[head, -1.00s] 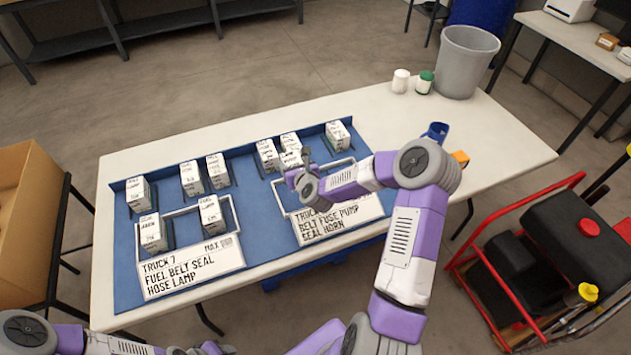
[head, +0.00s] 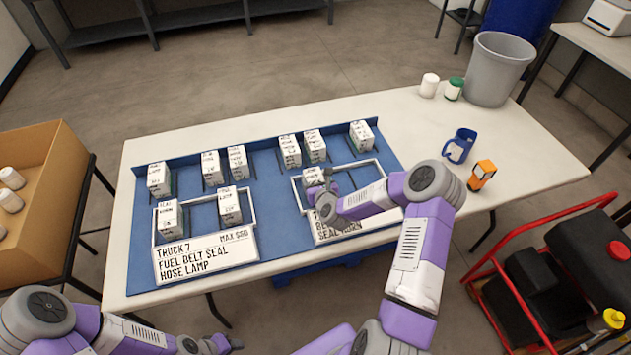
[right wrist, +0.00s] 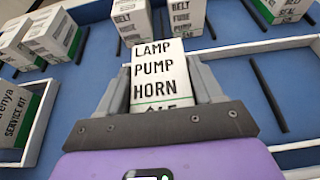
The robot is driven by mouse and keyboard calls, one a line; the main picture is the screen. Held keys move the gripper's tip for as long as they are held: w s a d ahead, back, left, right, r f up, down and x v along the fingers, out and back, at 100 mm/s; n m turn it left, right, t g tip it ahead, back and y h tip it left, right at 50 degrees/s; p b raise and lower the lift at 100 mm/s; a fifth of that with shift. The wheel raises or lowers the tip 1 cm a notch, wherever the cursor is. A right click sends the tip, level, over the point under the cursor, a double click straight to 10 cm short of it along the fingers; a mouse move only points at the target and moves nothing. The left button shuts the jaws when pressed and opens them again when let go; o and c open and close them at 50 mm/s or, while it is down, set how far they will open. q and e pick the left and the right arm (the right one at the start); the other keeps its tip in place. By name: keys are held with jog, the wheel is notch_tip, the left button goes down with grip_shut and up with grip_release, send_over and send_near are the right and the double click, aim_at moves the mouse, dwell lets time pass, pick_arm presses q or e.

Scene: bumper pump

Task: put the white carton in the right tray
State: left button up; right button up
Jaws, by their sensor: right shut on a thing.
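My right gripper (head: 326,181) is shut on a white carton (head: 313,177) with a green lower band. In the right wrist view the carton (right wrist: 162,76) reads LAMP PUMP HORN and sits between the fingers. In the head view it is over the back left part of the right tray (head: 352,165), a white-rimmed area with a sign in front. Whether the carton touches the tray floor I cannot tell. My arm hides part of the tray and its sign (head: 330,232). My left gripper (head: 230,343) is low at the bottom edge, away from the board; its jaw opening is unclear.
Several white cartons (head: 237,160) stand along the back of the blue board (head: 190,282). Two more stand in the left tray (head: 198,199), behind its Truck 7 sign (head: 205,258). A blue mug (head: 459,146) and an orange object (head: 481,175) are at right.

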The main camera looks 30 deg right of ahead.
jog(key=shift+f, duration=0.2)
jog(key=o, duration=1.3)
jog(key=shift+r, duration=0.15)
jog(key=shift+r, duration=0.2)
jog(key=p+v, duration=0.1)
jog(key=v, duration=1.1)
jog(key=shift+f+p, duration=0.1)
jog(key=shift+p, duration=0.3)
